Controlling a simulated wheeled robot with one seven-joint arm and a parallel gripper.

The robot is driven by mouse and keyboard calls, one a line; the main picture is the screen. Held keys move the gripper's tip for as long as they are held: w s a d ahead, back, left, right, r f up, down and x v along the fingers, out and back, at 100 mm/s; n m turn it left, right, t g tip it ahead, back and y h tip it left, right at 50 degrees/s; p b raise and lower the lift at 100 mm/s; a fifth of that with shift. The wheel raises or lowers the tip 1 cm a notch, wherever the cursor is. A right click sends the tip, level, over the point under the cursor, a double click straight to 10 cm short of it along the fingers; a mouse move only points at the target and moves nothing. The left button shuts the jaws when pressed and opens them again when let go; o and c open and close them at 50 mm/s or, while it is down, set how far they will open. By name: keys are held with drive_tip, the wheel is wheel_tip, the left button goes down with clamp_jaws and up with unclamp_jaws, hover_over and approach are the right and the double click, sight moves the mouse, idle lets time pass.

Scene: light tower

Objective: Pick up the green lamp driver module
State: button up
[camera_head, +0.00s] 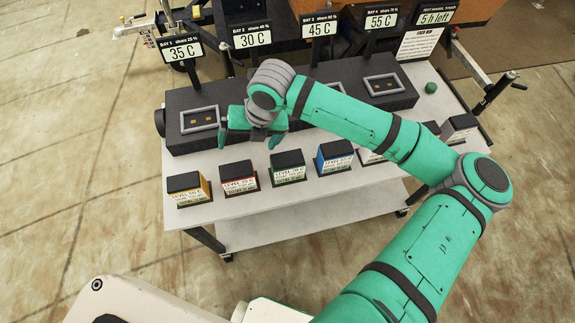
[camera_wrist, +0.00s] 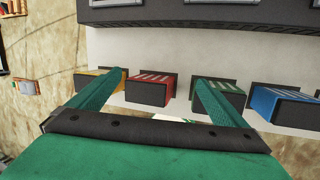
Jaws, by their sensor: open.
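The green lamp driver module (camera_head: 288,168) sits upright on the white cart top, in a row with other modules. It is a dark-topped block with a green-edged label, between the red and blue ones. My gripper (camera_head: 252,135) is open and empty above the cart, behind and left of the green module. In the wrist view, the gripper (camera_wrist: 160,80) has two teal fingers spread wide. The red module (camera_wrist: 155,86) shows between them, and the right finger partly covers the green module (camera_wrist: 220,103).
Yellow (camera_head: 188,189), red (camera_head: 238,177) and blue (camera_head: 333,157) modules stand in the same row, with more to the right. A dark housing (camera_head: 185,95) with framed bays and upright temperature signs runs behind. A green knob (camera_head: 431,87) is at its right. Bare cart top (camera_head: 290,205) lies in front.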

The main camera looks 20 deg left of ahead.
sight(289, 161)
drive_tip(key=d+h, duration=0.1)
drive_tip(key=d, duration=0.2)
drive_tip(key=w+d+f+h, duration=0.1)
drive_tip(key=d, duration=0.3)
drive_tip(key=d+n+h, duration=0.1)
drive_tip(key=d, duration=0.2)
drive_tip(key=shift+w+d+f+h, duration=0.15)
drive_tip(key=shift+w+d+h, duration=0.15)
drive_tip(key=shift+d+h, duration=0.1)
wheel_tip(289, 161, down, 5)
drive_tip(key=shift+f, duration=0.1)
drive_tip(key=f, duration=0.4)
drive_tip(key=shift+w+a+f, duration=0.1)
drive_tip(key=shift+w+a, duration=0.25)
drive_tip(key=shift+w, duration=0.05)
drive_tip(key=shift+d+f, duration=0.1)
drive_tip(key=shift+f, duration=0.45)
drive_tip(key=c, duration=1.6)
